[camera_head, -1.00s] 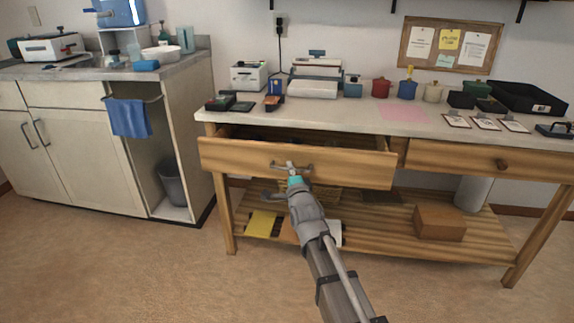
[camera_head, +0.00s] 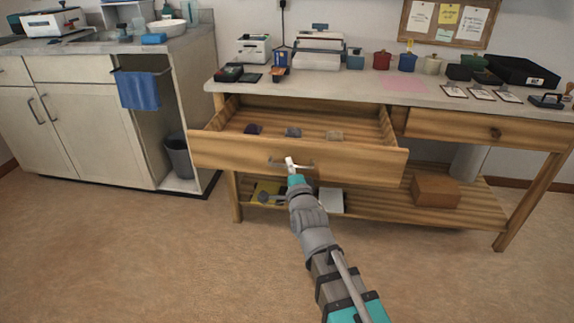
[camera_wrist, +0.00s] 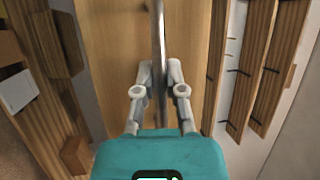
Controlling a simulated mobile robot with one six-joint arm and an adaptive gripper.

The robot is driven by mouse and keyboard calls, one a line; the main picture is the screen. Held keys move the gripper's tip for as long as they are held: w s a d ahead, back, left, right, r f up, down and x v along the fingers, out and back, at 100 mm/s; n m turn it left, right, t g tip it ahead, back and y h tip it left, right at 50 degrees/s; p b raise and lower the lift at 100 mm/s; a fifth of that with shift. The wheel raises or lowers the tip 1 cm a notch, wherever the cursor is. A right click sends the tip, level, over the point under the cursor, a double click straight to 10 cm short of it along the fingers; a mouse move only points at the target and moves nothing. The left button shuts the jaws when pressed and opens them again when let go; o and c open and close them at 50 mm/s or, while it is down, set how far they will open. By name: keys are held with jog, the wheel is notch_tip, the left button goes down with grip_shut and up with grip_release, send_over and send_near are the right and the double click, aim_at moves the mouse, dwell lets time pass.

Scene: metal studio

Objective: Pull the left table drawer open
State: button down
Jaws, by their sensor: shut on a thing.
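The left table drawer (camera_head: 230,150) is a wooden drawer that stands well out from the table, and its inside shows from above. My gripper (camera_head: 290,163) is at the middle of the drawer front, shut on the metal bar handle (camera_head: 308,167). In the wrist view the handle (camera_wrist: 158,45) runs between the two fingers of my gripper (camera_wrist: 159,85), with the wooden drawer front (camera_wrist: 115,50) behind it. The fingers hide part of the handle.
The right drawer (camera_head: 460,127) is closed. The tabletop (camera_head: 350,88) holds machines, canisters and clipboards. A lower shelf (camera_head: 375,200) carries a cardboard box (camera_head: 436,191). A white cabinet (camera_head: 95,130) with a bin (camera_head: 179,158) stands left. The floor in front is clear.

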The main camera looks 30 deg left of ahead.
jog(key=shift+d, duration=0.15)
jog(key=c, duration=0.7)
grip_release()
jog(key=shift+s, duration=0.1)
